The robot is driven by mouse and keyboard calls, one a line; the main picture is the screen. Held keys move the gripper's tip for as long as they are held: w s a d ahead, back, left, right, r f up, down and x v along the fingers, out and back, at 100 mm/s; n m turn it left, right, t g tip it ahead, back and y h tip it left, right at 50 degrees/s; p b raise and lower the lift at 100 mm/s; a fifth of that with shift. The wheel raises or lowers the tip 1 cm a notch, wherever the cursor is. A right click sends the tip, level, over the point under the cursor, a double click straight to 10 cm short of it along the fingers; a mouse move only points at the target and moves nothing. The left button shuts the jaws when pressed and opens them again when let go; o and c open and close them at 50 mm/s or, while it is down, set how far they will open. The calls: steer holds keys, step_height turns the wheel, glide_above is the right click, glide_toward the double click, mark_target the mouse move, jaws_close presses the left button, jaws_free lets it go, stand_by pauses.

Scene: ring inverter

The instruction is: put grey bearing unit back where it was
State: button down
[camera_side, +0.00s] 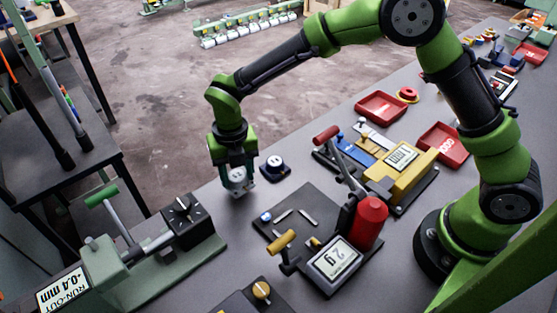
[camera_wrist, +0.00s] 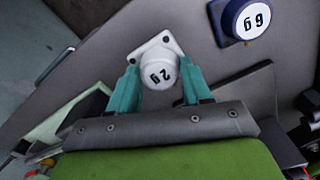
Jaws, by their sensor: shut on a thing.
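The grey bearing unit (camera_wrist: 152,48) is a pale, almost white piece with a square flange and a round cap marked "2 g". My gripper (camera_wrist: 157,85) is shut on it, with a teal finger on each side of the cap. In the side view my gripper (camera_side: 238,185) points down at the far edge of the grey table, left of a dark blue unit. The held unit is low there, partly hidden by the fingers; I cannot tell whether it touches the table.
The dark blue bearing unit (camera_side: 273,167) stands close on the right; it also shows in the wrist view (camera_wrist: 247,20). A green run-out gauge (camera_side: 150,250) is at the front left. A dark plate (camera_side: 292,208) with small parts and a display unit (camera_side: 335,262) lie toward the middle.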

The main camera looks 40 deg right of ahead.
steer(key=shift+f, duration=0.8)
steer(key=shift+f, duration=0.1)
steer(key=shift+c, duration=2.4)
jaws_free()
steer(key=shift+f, duration=0.1)
